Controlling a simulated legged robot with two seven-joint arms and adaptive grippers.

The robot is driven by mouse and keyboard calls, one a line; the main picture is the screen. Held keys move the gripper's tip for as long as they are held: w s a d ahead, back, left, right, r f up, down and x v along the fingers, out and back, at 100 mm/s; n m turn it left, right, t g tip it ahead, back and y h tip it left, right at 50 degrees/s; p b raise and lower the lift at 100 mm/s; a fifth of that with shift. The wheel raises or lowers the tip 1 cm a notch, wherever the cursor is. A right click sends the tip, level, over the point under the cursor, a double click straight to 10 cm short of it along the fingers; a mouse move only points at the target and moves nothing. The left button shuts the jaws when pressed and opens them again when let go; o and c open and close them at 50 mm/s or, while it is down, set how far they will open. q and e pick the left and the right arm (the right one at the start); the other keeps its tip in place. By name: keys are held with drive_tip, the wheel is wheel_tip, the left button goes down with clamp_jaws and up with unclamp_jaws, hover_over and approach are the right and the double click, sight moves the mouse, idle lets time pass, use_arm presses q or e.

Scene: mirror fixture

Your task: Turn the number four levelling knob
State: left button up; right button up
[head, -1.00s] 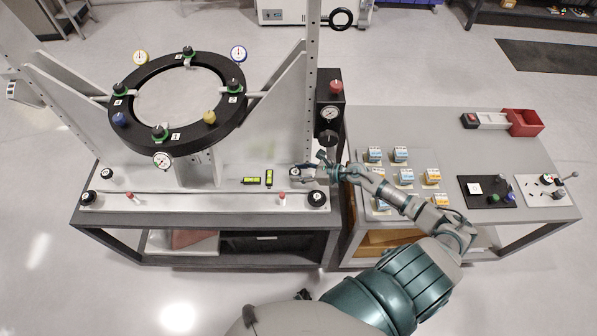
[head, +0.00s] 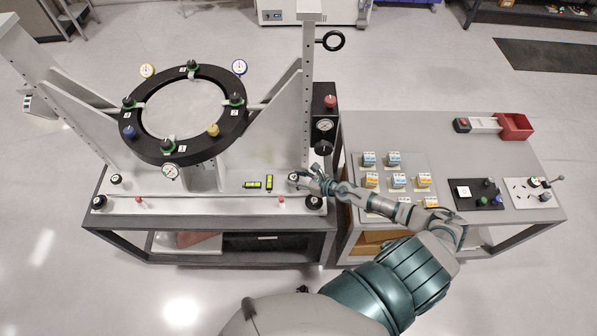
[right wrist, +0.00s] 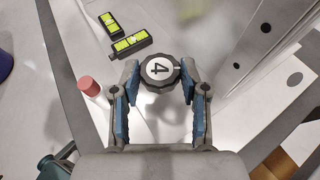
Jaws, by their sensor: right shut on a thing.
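The number four levelling knob (right wrist: 159,70) is a dark, ribbed round knob with a white top marked 4. It sits on the white base of the fixture. My right gripper (right wrist: 160,78) has its two blue-padded fingers on either side of the knob, shut on it. In the head view the right gripper (head: 299,180) is at the right end of the base, largely covering the knob. My left gripper is in neither view.
Two yellow-green levels (head: 268,183) and a small red-topped peg (head: 281,202) are close by. Another black knob (head: 314,203) stands at the base's front right corner. The black ring (head: 238,128) stands to the left. A bench (head: 420,130) with switch blocks is right.

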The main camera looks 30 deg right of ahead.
drive_tip(key=shift+w+a+r+m+t+h+p, duration=0.15)
drive_tip(key=shift+r+m+t+h+p, duration=0.3)
drive_tip(key=shift+m+h+p, duration=0.5)
drive_tip(key=shift+a+f+m+t+h+p, duration=0.1)
drive_tip(key=shift+m+t+h+p, duration=0.15)
drive_tip(key=shift+m+h+p, duration=0.45)
drive_tip(key=m+h, duration=0.1)
drive_tip(key=h, duration=0.1)
drive_tip(key=m+h, duration=0.2)
drive_tip(key=shift+a+f, duration=0.15)
drive_tip(key=shift+a, duration=0.05)
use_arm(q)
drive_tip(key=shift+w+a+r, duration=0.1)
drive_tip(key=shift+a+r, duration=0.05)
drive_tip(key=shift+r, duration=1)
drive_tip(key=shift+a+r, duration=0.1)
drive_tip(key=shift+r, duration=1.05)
use_arm(e)
drive_tip(key=shift+a+m+h, duration=0.1)
drive_tip(key=shift+m+h, duration=0.95)
drive_tip(key=shift+h, duration=0.1)
drive_tip(key=o, duration=1.1)
drive_tip(key=shift+o, duration=0.2)
drive_tip(key=shift+f, duration=0.1)
